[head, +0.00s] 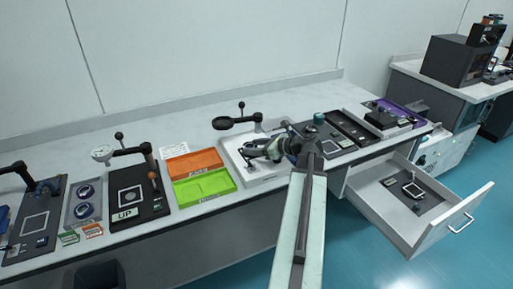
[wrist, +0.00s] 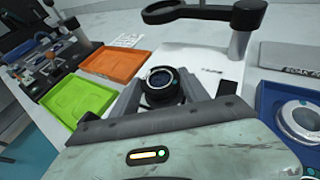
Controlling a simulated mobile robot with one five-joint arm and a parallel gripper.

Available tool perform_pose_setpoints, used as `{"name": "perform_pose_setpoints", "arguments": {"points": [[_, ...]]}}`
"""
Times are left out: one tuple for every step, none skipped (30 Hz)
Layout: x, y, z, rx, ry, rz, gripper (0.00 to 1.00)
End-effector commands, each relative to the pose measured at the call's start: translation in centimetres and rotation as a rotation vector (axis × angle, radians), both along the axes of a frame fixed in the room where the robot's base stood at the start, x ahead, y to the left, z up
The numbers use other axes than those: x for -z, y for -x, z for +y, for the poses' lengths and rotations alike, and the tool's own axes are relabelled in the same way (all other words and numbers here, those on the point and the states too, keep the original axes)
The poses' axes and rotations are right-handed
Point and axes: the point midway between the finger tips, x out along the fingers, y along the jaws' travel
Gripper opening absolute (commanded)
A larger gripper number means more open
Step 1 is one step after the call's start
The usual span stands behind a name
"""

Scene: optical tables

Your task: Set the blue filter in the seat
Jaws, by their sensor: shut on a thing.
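My gripper (wrist: 160,92) is shut on a round black mount with bluish glass (wrist: 160,80), which looks like the blue filter. The mount sits between the two grey fingers, its glass facing up toward the wrist camera. In the head view my gripper (head: 262,152) is over the white tray (head: 268,181) on the long bench. My arm covers part of that area. A dark ring on a post (head: 224,122) stands at the tray's back and also shows in the wrist view (wrist: 180,14). I cannot tell which part is the seat.
The orange tray (head: 194,164) and green tray (head: 204,187) lie left of the white tray. A blue tray with a silver-rimmed round part (wrist: 304,118) is at the right in the wrist view. An open drawer (head: 393,222) juts out at the front right.

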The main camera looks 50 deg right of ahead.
Motion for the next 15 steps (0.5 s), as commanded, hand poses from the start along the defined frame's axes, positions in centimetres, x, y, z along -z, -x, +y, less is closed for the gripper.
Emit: {"name": "perform_pose_setpoints", "arguments": {"points": [[0.59,0.11,0.11,-0.003,0.001,0.008,0.11],[0.7,0.13,0.12,-0.004,0.001,0.009,0.11],[0.87,0.14,0.13,-0.004,0.001,0.01,0.11],[1.0,0.17,0.14,-0.004,0.002,0.011,0.11],[1.13,0.18,0.16,-0.005,0.001,0.012,0.11],[1.2,0.2,0.18,-0.006,0.001,0.013,0.11],[1.15,0.21,0.22,-0.006,0.001,0.013,0.11],[1.13,0.23,0.25,-0.006,0.0,0.013,0.11],[1.17,0.24,0.29,-0.007,0.0,0.014,0.61],[1.19,0.25,0.29,-0.007,0.0,0.014,0.62],[1.21,0.27,0.31,-0.007,-0.001,0.015,0.62],[1.25,0.27,0.32,-0.007,-0.001,0.015,0.62],[1.26,0.28,0.33,-0.007,-0.001,0.015,0.62],[1.29,0.28,0.34,-0.007,-0.002,0.015,0.62],[1.31,0.29,0.35,-0.007,-0.002,0.015,0.62]]}}
